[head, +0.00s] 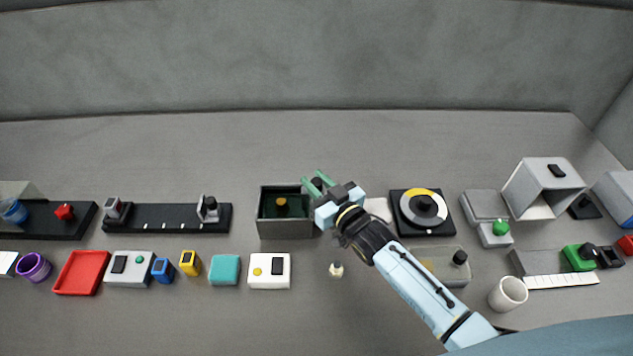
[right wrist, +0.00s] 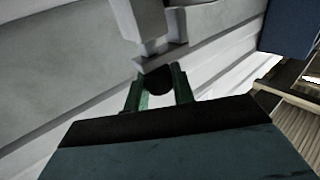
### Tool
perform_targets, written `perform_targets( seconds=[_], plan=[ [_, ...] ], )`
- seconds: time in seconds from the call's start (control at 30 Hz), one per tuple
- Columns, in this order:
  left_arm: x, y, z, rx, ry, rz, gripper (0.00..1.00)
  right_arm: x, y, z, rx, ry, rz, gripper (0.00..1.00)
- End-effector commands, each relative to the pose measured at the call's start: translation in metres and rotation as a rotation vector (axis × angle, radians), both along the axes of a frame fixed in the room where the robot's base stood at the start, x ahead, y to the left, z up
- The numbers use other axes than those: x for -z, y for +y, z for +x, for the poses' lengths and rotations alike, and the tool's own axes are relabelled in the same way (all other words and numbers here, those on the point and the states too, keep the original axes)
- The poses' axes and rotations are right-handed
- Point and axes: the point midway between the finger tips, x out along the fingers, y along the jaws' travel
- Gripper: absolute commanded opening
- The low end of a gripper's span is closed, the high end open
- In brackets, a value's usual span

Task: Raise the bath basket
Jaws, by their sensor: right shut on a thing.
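An open dark box (head: 262,222), which looks like the bath, stands mid-table with a dark green inside and a small orange round thing (head: 281,202) in it. I cannot make out a separate basket. My right gripper (head: 317,184) is at the box's back right corner, its green fingers shut on a small black knob (head: 318,181). In the right wrist view the black knob (right wrist: 158,80) sits between the fingertips. My left gripper is not in view.
A round dial on a black base (head: 407,226) stands right of my gripper. A white box with a yellow button (head: 268,284) and a teal block (head: 225,270) lie in front. A black rail (head: 170,222) lies left. The table behind is clear.

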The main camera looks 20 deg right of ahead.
Motion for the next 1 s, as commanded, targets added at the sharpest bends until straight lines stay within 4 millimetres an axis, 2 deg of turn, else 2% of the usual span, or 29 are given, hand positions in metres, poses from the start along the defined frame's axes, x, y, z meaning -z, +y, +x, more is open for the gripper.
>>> perform_targets(
  seconds=[0.03,0.23,0.63,0.67,0.7,0.8,1.0],
  plan=[
    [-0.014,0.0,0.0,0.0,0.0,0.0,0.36,-0.016,0.0,0.001,0.0,-0.006,0.001,0.0],
    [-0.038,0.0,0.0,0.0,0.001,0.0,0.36,-0.043,0.0,0.001,-0.001,-0.007,0.001,0.0],
    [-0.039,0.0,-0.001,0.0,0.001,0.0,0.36,-0.048,0.0,0.002,-0.001,-0.015,0.004,0.0],
    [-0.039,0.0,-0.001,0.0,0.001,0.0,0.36,-0.049,0.0,0.002,-0.001,-0.016,0.004,0.29],
    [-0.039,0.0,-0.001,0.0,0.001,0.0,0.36,-0.049,0.0,0.002,-0.001,-0.016,0.004,0.34],
    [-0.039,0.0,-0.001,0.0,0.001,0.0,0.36,-0.047,0.0,0.001,-0.001,-0.012,0.003,0.45],
    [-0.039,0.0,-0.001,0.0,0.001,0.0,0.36,-0.045,0.0,0.001,-0.001,-0.007,0.002,0.45]
  ],
)
